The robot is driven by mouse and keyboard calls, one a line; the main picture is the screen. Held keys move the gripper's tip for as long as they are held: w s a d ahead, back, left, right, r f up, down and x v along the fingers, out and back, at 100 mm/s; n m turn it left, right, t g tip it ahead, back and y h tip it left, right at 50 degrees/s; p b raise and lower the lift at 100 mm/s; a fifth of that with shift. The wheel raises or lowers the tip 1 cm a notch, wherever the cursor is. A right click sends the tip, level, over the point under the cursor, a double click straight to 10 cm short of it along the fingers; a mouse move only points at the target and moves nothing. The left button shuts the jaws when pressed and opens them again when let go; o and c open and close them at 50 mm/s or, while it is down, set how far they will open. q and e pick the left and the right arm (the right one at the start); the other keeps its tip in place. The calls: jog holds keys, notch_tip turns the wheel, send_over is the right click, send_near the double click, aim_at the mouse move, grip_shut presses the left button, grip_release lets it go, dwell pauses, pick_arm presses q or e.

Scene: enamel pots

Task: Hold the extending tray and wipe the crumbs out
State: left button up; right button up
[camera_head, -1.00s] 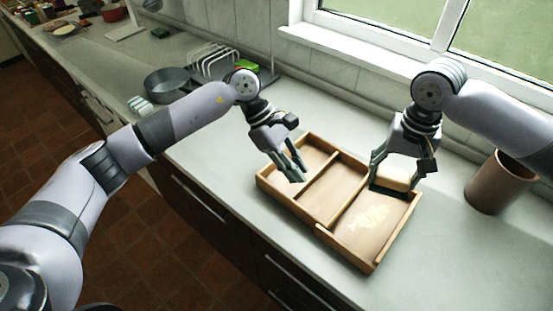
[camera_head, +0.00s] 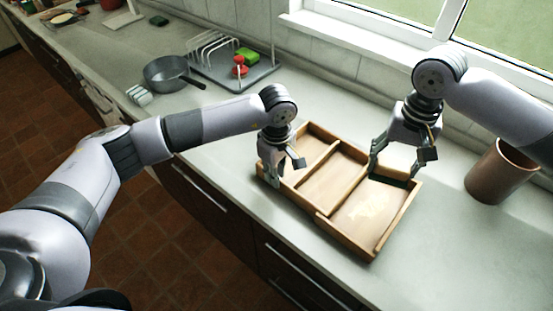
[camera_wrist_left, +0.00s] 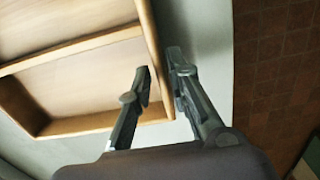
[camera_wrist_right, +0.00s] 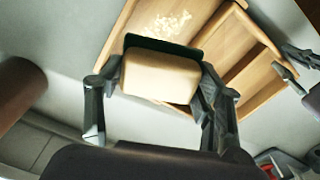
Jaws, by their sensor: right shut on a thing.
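The wooden extending tray (camera_head: 319,216) lies on the counter, with dividers making compartments. Pale crumbs (camera_head: 372,205) lie in its right compartment and also show in the right wrist view (camera_wrist_right: 172,22). My left gripper (camera_head: 285,172) is open at the tray's front left wall; in the left wrist view its fingers (camera_wrist_left: 160,62) lie on either side of the wall (camera_wrist_left: 155,50), a gap still visible. My right gripper (camera_head: 392,165) is shut on a beige block with a dark green underside (camera_wrist_right: 160,76), at the back of the right compartment. Its contact with the tray floor is unclear.
A brown cup (camera_head: 500,171) stands right of the tray. A grey pan (camera_head: 168,73) and a rack (camera_head: 235,65) with green and red items stand further back left.

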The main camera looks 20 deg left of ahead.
pick_arm(q)
jog(key=shift+f, duration=1.4)
grip_shut()
